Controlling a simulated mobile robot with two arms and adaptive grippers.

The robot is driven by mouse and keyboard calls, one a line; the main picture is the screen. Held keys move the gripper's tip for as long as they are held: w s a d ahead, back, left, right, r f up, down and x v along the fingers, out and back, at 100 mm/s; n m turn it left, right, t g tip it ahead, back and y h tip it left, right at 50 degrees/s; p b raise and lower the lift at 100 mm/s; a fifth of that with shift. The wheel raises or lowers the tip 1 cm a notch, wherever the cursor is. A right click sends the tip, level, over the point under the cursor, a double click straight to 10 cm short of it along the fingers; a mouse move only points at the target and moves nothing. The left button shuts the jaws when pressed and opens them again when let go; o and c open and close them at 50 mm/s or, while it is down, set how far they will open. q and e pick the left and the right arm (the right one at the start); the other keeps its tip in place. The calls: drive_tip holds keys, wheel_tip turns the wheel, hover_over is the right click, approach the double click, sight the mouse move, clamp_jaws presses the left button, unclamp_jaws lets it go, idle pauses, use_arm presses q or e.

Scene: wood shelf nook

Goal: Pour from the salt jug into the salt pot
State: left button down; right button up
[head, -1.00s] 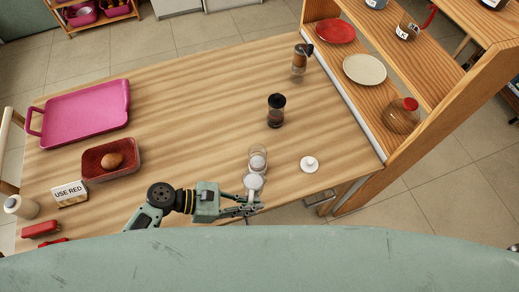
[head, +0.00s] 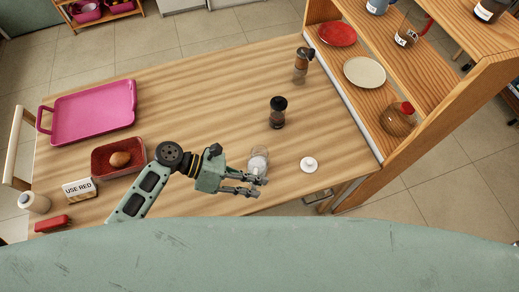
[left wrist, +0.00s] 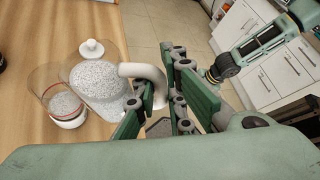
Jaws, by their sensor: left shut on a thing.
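The salt jug (left wrist: 97,82) is a clear vessel of white grains with a white knob on top and a white handle. My left gripper (head: 257,186) is shut on its handle, as the left wrist view shows. The salt pot (left wrist: 62,103) is a clear, open pot with white grains inside, close beside the jug. In the head view the jug (head: 259,164) and pot overlap, and I cannot tell them apart clearly, nor how far the jug tilts. A white knobbed lid (head: 309,164) lies on the table to the right.
A dark-topped grinder (head: 278,112) and a second grinder (head: 301,64) stand further back on the wooden table (head: 200,110). A red dish (head: 110,171) and a pink tray (head: 90,112) are at the left. A shelf unit (head: 440,115) borders the right side.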

sight(256, 169)
use_arm(q)
drive_tip(key=shift+w+d+r+n+g, duration=0.1)
drive_tip(key=shift+w+r+n+g, duration=0.15)
drive_tip(key=shift+w+r, duration=0.25)
drive_tip(key=shift+w+r+n+g, duration=0.25)
drive_tip(key=shift+w+r, duration=0.05)
drive_tip(key=shift+r, duration=0.5)
drive_tip(key=shift+r, duration=0.1)
drive_tip(key=shift+w+r, duration=0.15)
drive_tip(key=shift+w, duration=0.1)
drive_tip(key=shift+r, duration=0.25)
drive_tip(key=shift+w+r, duration=0.1)
drive_tip(key=shift+w, duration=0.1)
drive_tip(key=shift+w+d+r+n, duration=0.1)
drive_tip(key=shift+r+n, duration=0.15)
drive_tip(key=shift+n, duration=0.05)
drive_tip(key=shift+w+g+b, duration=0.2)
drive_tip(key=shift+g+b, duration=0.2)
drive_tip(key=shift+b, duration=0.05)
drive_tip(key=shift+w+f+n+g+b, duration=0.1)
drive_tip(key=shift+w+n+g+b, duration=0.25)
drive_tip(key=shift+n+b, duration=0.35)
idle(0.9)
